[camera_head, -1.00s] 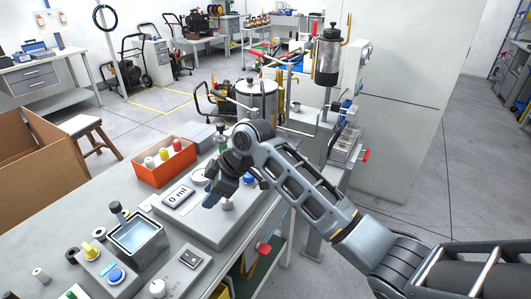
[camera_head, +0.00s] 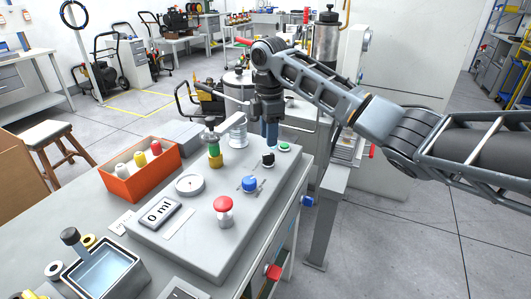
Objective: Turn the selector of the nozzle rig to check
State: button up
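The nozzle rig (camera_head: 205,245) is a low grey box on the bench with a "0 ml" display (camera_head: 160,213). On its top are a round gauge (camera_head: 189,184), a red mushroom button (camera_head: 223,206), a blue knob (camera_head: 249,184) with small marks beside it, a black knob (camera_head: 268,159) and a green button (camera_head: 284,147). I cannot read which knob is the selector. My gripper (camera_head: 270,147) points down just over the black knob; contact is unclear. Its fingers are seen nearly edge-on, so their opening is hidden.
An orange bin (camera_head: 140,185) with several coloured bottles stands left of the rig. A water-filled tank (camera_head: 103,272) is at the front left. A clear jar (camera_head: 237,130) stands behind the rig. The floor right of the bench is free.

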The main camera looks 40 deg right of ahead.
aim_at(268, 154)
jog(key=shift+f, duration=3.2)
jog(key=shift+c, duration=0.4)
grip_shut()
